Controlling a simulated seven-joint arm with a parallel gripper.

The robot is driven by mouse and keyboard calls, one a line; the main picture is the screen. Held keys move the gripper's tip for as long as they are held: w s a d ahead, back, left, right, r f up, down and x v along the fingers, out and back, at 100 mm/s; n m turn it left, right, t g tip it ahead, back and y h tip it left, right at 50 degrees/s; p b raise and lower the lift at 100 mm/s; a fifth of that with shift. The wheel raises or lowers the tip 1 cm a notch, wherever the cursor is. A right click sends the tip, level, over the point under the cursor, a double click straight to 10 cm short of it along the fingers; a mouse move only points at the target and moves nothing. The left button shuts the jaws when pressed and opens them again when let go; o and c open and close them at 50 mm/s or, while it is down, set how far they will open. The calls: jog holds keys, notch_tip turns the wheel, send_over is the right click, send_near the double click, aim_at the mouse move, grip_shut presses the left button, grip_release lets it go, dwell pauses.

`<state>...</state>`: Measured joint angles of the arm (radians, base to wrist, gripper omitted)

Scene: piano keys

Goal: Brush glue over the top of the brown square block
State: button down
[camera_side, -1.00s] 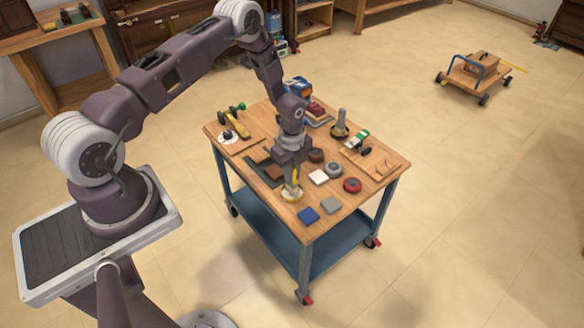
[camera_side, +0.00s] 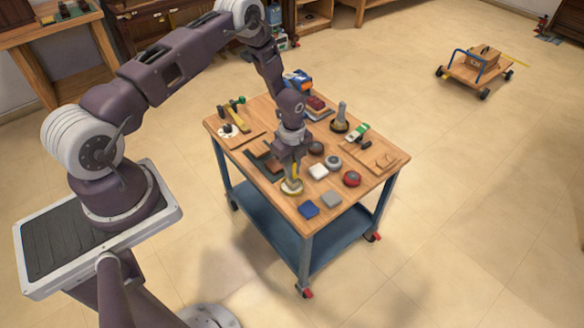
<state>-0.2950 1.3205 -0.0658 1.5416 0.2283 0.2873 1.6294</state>
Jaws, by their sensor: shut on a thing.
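My gripper (camera_side: 294,172) is over the front left part of the wooden table (camera_side: 341,196). It is shut on a thin yellow-handled brush (camera_side: 295,173) that points down. The brush's lower end is at a small round pale glue dish (camera_side: 291,188); I cannot tell if the tip touches the glue. Brown wood (camera_side: 266,157) shows on a dark tray (camera_side: 250,153) just left of my gripper. I cannot make out clearly which piece is the brown square block, as the gripper partly covers that area.
Near the gripper lie a white block (camera_side: 318,171), a blue block (camera_side: 308,209), a grey block (camera_side: 331,200) and a red round thing (camera_side: 351,179). A hammer, an upright-handled tool (camera_side: 340,118) and a blue tool (camera_side: 298,80) stand farther back. The front right corner is clear.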

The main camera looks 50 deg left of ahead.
jog(key=shift+f, duration=0.45)
dwell(1.0)
jog(key=shift+r, duration=3.6)
